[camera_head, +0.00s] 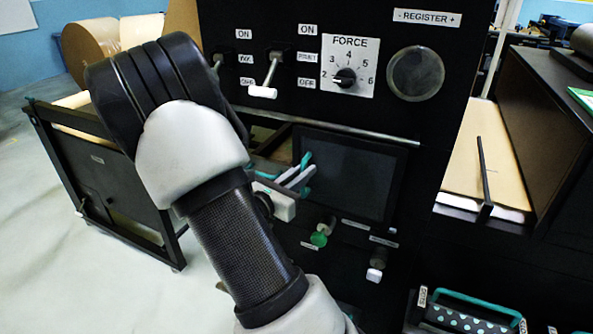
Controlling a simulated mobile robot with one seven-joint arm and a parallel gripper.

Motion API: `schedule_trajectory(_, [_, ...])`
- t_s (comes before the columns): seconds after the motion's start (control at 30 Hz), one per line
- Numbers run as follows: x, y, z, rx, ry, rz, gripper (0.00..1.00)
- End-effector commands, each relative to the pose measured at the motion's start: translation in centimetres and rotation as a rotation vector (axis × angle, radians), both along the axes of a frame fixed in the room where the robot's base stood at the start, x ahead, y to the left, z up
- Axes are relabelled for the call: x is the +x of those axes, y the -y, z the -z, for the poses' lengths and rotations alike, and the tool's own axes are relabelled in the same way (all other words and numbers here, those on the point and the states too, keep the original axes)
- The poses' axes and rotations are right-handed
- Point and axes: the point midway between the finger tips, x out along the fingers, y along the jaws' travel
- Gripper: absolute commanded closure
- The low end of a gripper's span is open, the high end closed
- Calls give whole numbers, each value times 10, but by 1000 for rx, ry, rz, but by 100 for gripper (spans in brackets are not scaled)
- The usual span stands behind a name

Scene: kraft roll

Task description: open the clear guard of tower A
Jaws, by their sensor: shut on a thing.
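The clear guard (355,183) is a dark see-through panel in a black frame, low on the front of the black machine tower (300,20). I cannot read a tower letter here. A small teal part, seemingly its handle (307,158), shows at the panel's left edge. My gripper (300,177) reaches in from the left, its pale fingers at that teal part, and is shut on it. My arm hides part of the gripper and the area left of the guard. I cannot tell how far the guard stands from its frame.
Above are two switch levers (263,91), a FORCE dial (346,75) and a round REGISTER knob (415,73). A green knob (320,236) and a white-tipped knob (375,272) sit below the guard. A black side gate (110,185) stands left; a teal-handled box (470,310) lies lower right.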

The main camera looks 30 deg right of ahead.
Motion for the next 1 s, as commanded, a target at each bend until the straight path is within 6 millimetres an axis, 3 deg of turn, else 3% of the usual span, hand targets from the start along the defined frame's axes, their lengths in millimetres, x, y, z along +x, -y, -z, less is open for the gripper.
schedule_trajectory(0.5, [-5, 2, 1, 1, -3, -1, 100])
schedule_trajectory(0.53, [-5, 2, 1, 1, -3, -1, 84])
schedule_trajectory(0.6, [-5, 2, 1, 0, -2, -1, 72])
schedule_trajectory(1.0, [-6, -3, 0, 1, 0, -2, 71])
